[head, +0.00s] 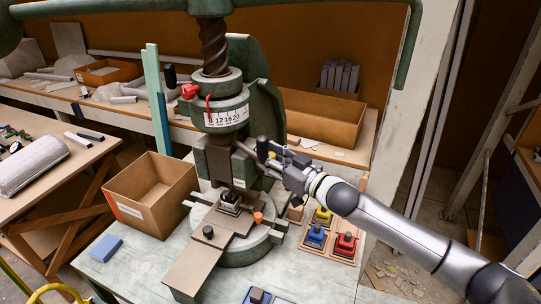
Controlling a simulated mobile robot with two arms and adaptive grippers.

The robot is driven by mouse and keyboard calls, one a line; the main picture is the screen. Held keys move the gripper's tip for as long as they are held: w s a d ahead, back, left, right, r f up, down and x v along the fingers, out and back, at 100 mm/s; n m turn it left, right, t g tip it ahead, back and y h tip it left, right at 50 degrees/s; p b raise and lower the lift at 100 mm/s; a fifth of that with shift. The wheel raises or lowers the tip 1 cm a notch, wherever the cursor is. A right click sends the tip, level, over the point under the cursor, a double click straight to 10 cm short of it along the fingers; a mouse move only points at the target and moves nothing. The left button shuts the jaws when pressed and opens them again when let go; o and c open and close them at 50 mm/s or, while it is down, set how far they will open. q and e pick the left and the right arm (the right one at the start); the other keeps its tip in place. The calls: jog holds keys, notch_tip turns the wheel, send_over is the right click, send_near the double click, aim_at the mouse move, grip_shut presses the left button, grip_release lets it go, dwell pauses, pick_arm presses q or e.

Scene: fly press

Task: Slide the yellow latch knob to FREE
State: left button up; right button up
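The green fly press (255,75) stands in the middle of the head view, with a dark screw and a white numbered scale (228,117) on its collar. My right gripper (272,154) reaches in from the right, at the right side of the press ram (219,160). It is beside a dark, rod-like part (243,149). Its fingers are small and dark here, so I cannot tell whether they are open or shut on something. My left gripper is not in view.
An open cardboard box (150,195) stands left of the press. An orange knob (258,217) sits at the press bed. A tray with yellow (322,215), blue (315,237) and red (346,244) pieces lies under my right arm. A blue block (106,248) lies front left.

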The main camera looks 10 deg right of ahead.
jog(key=shift+c, duration=0.6)
grip_shut()
jog(key=shift+s+d, duration=0.15)
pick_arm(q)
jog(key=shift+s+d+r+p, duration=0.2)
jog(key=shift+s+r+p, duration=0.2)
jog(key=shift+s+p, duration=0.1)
pick_arm(e)
jog(key=shift+s+d, duration=0.5)
jog(key=shift+d, duration=0.3)
grip_release()
jog(key=shift+o, duration=0.6)
jog(key=shift+s+d, duration=0.1)
jog(key=shift+d, duration=0.1)
jog(key=v, duration=1.2)
